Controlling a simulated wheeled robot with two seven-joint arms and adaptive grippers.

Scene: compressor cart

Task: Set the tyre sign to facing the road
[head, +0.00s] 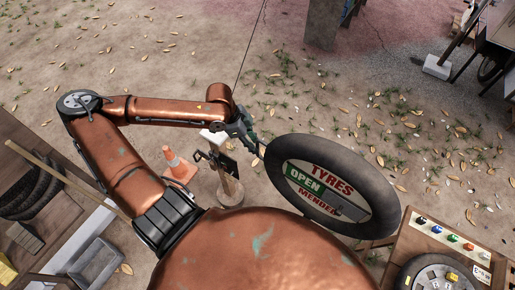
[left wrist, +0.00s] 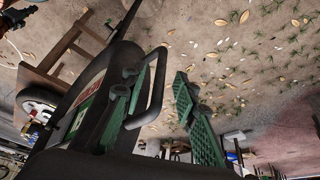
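The tyre sign (head: 383,187) is a black tyre around a white disc reading TYRES, OPEN, MENDED. In the head view it is right of centre with its lettered face toward my camera. A dark loop handle (left wrist: 157,88) shows at the tyre's edge in the left wrist view, where the tyre (left wrist: 104,60) fills the left side. My left gripper (head: 248,132) is at the sign's upper left edge. Its green fingers (left wrist: 168,95) are apart, with the handle between them or just beside them; contact cannot be told. My right gripper is out of view.
An orange cone (head: 177,165) and a post on a round concrete base (head: 230,194) stand left of the sign. A wooden bench (head: 408,243) with coloured knobs is at the lower right. Tyres lie at far left. Open leaf-strewn dirt lies beyond.

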